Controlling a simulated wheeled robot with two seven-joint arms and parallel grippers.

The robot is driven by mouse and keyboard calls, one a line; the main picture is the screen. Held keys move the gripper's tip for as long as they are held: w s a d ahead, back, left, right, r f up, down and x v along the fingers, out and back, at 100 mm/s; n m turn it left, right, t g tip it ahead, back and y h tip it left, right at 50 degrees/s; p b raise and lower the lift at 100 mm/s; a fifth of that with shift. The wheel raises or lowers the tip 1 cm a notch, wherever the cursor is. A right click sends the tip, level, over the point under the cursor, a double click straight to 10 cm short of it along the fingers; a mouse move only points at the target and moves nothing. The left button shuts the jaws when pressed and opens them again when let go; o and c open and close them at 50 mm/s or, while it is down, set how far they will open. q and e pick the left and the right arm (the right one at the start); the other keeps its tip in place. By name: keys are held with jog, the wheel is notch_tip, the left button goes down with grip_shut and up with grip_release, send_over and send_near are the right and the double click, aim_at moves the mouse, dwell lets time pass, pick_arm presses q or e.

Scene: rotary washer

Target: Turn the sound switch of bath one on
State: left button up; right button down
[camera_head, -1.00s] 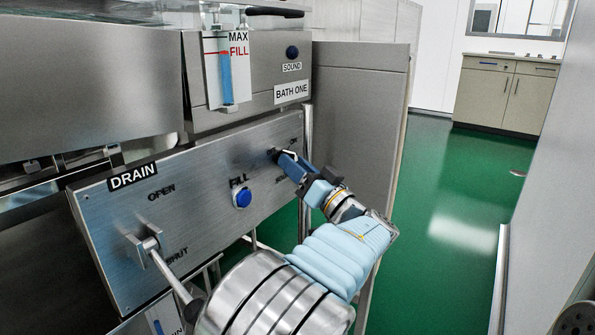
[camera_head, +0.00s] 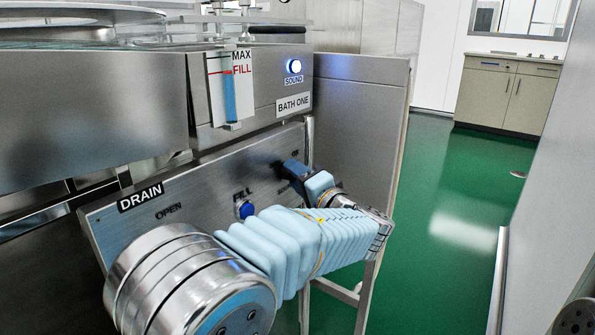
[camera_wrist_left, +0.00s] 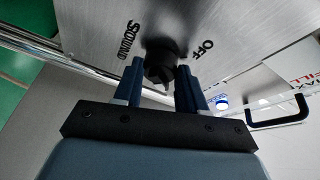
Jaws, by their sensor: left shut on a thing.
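The sound switch (camera_wrist_left: 160,62) is a dark round knob on the steel panel, between the SOUND and OFF labels in the left wrist view. My left gripper (camera_head: 290,170) reaches the right part of the lower panel; in the left wrist view its blue fingers (camera_wrist_left: 160,78) are shut on the knob, one on each side. In the head view the gripper and arm mostly hide the knob. The sound light (camera_head: 294,66) above the BATH ONE label (camera_head: 293,104) glows blue-white. My right gripper is not in view.
The blue FILL button (camera_head: 246,209) is left of the gripper, close to my arm. The DRAIN label (camera_head: 140,197) is at the panel's left; my arm hides the area below it. A steel cabinet side (camera_head: 355,130) stands to the right. The green floor (camera_head: 430,200) beyond is open.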

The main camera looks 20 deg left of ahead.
pick_arm(q)
jog(key=shift+m+p, duration=0.35)
jog(key=shift+m, duration=0.15)
dwell(0.3)
jog(key=o, duration=1.1)
jog(key=shift+c, duration=0.2)
jog(key=v, duration=1.4)
jog(key=shift+r+b, duration=0.3)
jog(key=shift+r, duration=0.05)
